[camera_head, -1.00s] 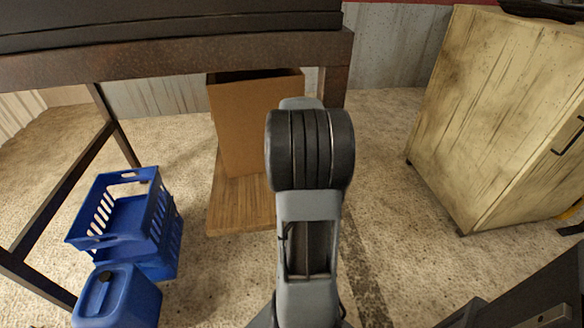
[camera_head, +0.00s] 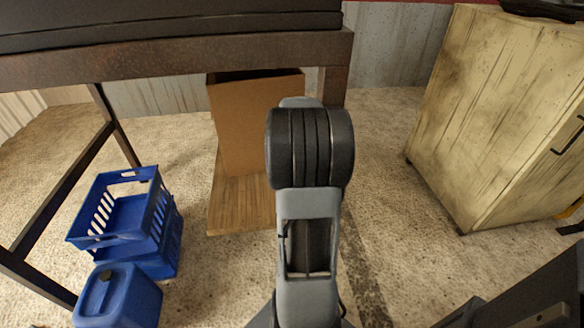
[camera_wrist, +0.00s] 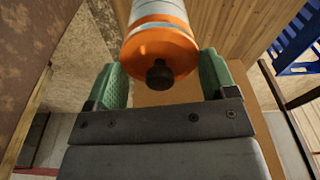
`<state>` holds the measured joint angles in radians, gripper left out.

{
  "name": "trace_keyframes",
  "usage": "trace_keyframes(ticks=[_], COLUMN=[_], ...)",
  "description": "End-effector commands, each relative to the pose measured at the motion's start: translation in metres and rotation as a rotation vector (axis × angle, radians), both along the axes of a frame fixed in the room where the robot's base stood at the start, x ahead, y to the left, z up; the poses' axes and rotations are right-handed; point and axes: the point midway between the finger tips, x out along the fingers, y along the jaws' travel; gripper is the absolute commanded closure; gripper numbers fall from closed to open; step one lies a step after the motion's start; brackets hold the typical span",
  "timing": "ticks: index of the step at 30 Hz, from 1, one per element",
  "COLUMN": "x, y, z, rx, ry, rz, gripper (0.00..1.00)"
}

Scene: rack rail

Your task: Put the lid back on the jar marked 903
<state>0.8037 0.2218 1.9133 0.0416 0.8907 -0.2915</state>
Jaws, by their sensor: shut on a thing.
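In the wrist view, an orange round lid (camera_wrist: 160,52) with a dark knob (camera_wrist: 160,76) sits between the two green fingers of my gripper (camera_wrist: 162,78), which is shut on it. A pale jar-like cylinder (camera_wrist: 154,24) with orange on it shows directly beyond the lid, cut off by the top edge. I cannot tell whether the lid is seated on it or only in line with it. No number 903 can be read. In the head view my arm hides my gripper, the lid and the jar.
A brown cardboard box (camera_head: 250,125) stands on a wooden board (camera_head: 240,206) under a dark-framed table or rack (camera_head: 180,62). A blue crate (camera_head: 128,220) and blue canister (camera_head: 118,298) are at the left. A worn yellowish cabinet (camera_head: 490,120) is at the right. Open floor (camera_head: 390,200) lies before it.

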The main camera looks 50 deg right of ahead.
Motion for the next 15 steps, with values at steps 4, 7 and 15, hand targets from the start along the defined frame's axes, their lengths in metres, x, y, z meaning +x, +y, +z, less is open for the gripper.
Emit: trace_keyframes(ticks=[4, 7, 15], x=[0.0000, 0.0000, 0.0000], y=[0.0000, 0.0000, 0.0000], z=[-0.0001, 0.0000, 0.0000], rx=[0.000, 0.000, 0.000], ry=[0.000, 0.000, 0.000], rz=[0.000, 0.000, 0.000], gripper=[0.44, 0.15, 0.00])
